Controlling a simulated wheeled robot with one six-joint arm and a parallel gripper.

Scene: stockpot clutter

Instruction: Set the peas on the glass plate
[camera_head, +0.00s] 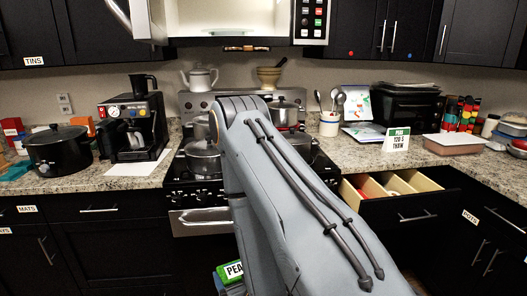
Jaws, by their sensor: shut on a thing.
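A green pack whose white label reads "PEA" (231,271), cut off by my arm, shows at the bottom centre, low in front of the stove. My arm covers its right side.
A green-edged sign (396,139) reads "PEAS 120 S THAW". A drawer (395,209) stands open at the right. Pots (203,158) stand on the stove; a black pot (58,151) and a coffee machine (134,124) stand left. My arm blocks the centre.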

